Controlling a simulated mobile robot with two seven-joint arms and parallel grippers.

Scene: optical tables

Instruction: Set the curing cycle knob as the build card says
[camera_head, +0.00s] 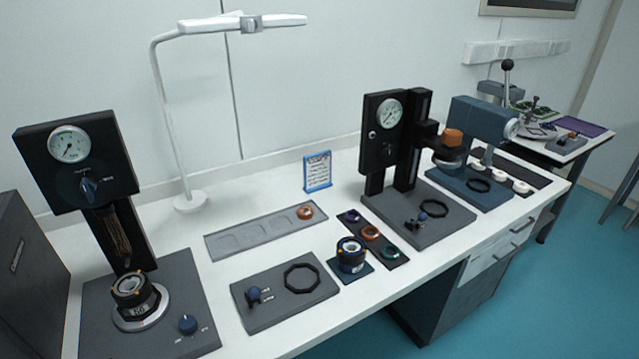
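The build card (318,172) stands upright in a blue frame at the back of the bench; its text is too small to read. I cannot tell for sure which of these is the curing cycle knob. Neither of my grippers shows in this view.
A black ringed assembly (132,290) sits on the left station's round plate. A grey tray (230,239), a fixture plate (262,312), a blue-black assembly (351,254) and a second gauge station (389,113) stand to the right. A white lamp (189,203) stands behind.

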